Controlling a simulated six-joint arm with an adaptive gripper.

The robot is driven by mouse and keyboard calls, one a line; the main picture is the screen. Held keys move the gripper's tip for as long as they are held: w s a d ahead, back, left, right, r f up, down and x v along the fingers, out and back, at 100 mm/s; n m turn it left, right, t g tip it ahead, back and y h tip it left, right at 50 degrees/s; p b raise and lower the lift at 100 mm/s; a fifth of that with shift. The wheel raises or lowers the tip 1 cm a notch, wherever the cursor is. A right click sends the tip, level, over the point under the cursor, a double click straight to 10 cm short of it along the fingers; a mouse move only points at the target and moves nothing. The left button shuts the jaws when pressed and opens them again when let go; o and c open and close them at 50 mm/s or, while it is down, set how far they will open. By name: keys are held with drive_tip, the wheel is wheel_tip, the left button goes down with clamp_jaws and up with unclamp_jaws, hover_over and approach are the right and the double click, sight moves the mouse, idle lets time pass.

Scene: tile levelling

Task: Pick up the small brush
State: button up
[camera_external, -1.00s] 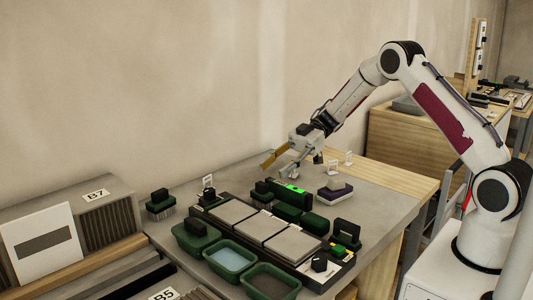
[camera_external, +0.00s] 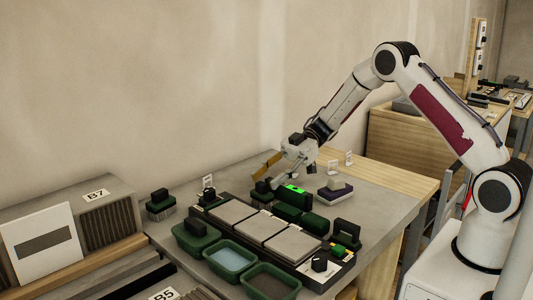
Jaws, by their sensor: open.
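My gripper (camera_external: 272,174) is open and empty, with its fingers pointing down and left above the back part of the grey table. A dark green block with a black grip (camera_external: 262,191) lies just below and left of the fingertips. I cannot tell from this view which item is the small brush.
Three grey tiles (camera_external: 268,227) lie in a black frame mid-table. Green tubs (camera_external: 232,258) stand in front. The back right tabletop is mostly clear.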

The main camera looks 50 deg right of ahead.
sight(262, 183)
drive_tip(key=shift+x, duration=1.65)
drive_tip(key=shift+s+f, duration=0.1)
drive_tip(key=shift+s, duration=0.05)
clamp_jaws()
